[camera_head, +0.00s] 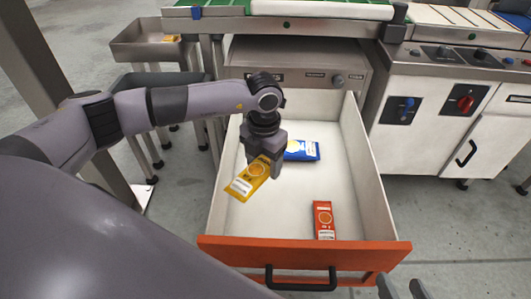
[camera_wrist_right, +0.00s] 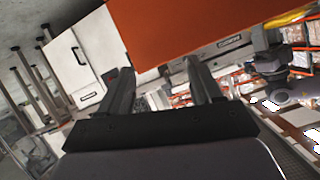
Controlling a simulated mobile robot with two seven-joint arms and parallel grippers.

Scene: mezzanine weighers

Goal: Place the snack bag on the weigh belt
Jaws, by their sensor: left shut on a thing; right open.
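A yellow snack bag (camera_head: 246,182) hangs tilted in my left gripper (camera_head: 264,164), inside the open drawer. The gripper is shut on its upper end. A blue bag (camera_head: 302,150) lies in the drawer just behind and right of the gripper. A red bag (camera_head: 323,219) lies near the drawer's front right. A belt top (camera_head: 320,9) with a green strip, perhaps the weigh belt, is cut off above the drawer. My right gripper (camera_head: 402,291) shows at the bottom edge, outside the drawer. In the right wrist view, the right gripper (camera_wrist_right: 158,88) is open and empty.
The white drawer with an orange front (camera_head: 220,250) is pulled well out under the belt frame. A cabinet with a red knob (camera_head: 465,103) stands to the right. A metal tray (camera_head: 130,46) on legs stands at the back left. Grey floor lies on both sides.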

